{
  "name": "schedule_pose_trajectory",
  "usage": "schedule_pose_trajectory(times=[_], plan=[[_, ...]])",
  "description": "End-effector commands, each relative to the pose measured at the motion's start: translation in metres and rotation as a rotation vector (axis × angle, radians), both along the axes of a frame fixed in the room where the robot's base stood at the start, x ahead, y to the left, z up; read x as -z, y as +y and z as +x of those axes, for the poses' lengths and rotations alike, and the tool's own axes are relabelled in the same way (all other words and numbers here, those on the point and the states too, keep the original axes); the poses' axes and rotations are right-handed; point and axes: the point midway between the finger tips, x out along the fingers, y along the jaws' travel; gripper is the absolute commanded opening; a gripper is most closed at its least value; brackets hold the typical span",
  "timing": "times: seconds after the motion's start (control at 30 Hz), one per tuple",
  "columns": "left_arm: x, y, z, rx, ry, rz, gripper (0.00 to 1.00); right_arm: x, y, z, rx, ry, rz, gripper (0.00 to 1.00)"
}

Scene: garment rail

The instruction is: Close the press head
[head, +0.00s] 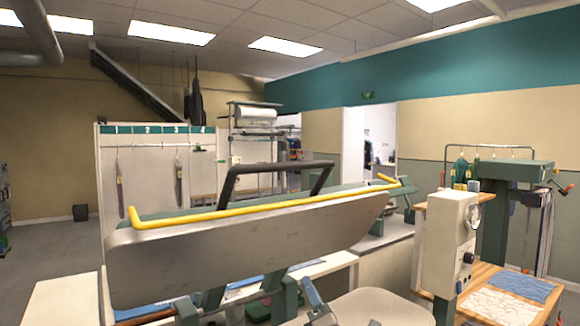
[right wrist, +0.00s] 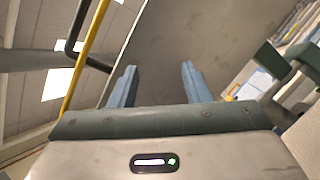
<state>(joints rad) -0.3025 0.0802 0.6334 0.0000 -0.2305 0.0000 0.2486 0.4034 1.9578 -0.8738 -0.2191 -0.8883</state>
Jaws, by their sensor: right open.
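The press head (head: 240,245) is a long grey metal plate, raised and tilted, with its broad face toward me. A yellow bar (head: 270,204) runs along its top edge, and a black handle (head: 230,178) stands above it. My right gripper (head: 309,287) is low in front of the press head, right of its middle. In the right wrist view my gripper (right wrist: 160,82) has its blue fingers apart with nothing between them. The grey plate (right wrist: 185,30) fills the view beyond the fingertips; contact cannot be told. The yellow bar and black handle show at left there. My left gripper is not in view.
A pale rounded pad (head: 370,308) lies below, right of my right gripper. A control box with a dial (head: 452,235) stands to the right, beside a wooden table (head: 545,292) with folded cloths. White tables are behind and below the press head.

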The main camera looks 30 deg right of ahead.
Motion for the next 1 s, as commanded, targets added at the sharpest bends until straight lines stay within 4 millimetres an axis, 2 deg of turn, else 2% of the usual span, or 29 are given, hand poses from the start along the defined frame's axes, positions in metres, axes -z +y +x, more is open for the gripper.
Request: schedule_pose_trajectory(times=[0.03, 0.1, 0.2, 0.3, 0.4, 0.57, 0.8, 0.9, 1.0], plan=[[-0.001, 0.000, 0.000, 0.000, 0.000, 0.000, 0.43, -0.037, 0.003, 0.009, 0.016, -0.073, -0.166, 0.43], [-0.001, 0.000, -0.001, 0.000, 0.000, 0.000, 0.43, -0.078, 0.012, 0.017, 0.050, -0.161, -0.412, 0.43], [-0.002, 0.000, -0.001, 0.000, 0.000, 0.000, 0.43, -0.128, 0.022, 0.026, 0.117, -0.273, -0.761, 0.43], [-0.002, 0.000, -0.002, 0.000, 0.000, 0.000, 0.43, -0.167, 0.027, 0.035, 0.195, -0.359, -1.087, 0.43], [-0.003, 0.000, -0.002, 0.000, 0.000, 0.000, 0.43, -0.195, 0.024, 0.041, 0.269, -0.414, -1.368, 0.43], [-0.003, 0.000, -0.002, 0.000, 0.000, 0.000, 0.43, -0.231, 0.005, 0.050, 0.372, -0.454, -1.771, 0.43], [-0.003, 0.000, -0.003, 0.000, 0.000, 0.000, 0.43, -0.270, -0.049, 0.054, 0.454, -0.416, -2.263, 0.43], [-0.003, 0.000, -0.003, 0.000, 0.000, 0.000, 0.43, -0.277, -0.065, 0.053, 0.456, -0.393, -2.372, 0.43], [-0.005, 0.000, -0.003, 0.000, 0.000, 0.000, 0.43, -0.280, -0.071, 0.054, 0.451, -0.382, -2.418, 0.43]])
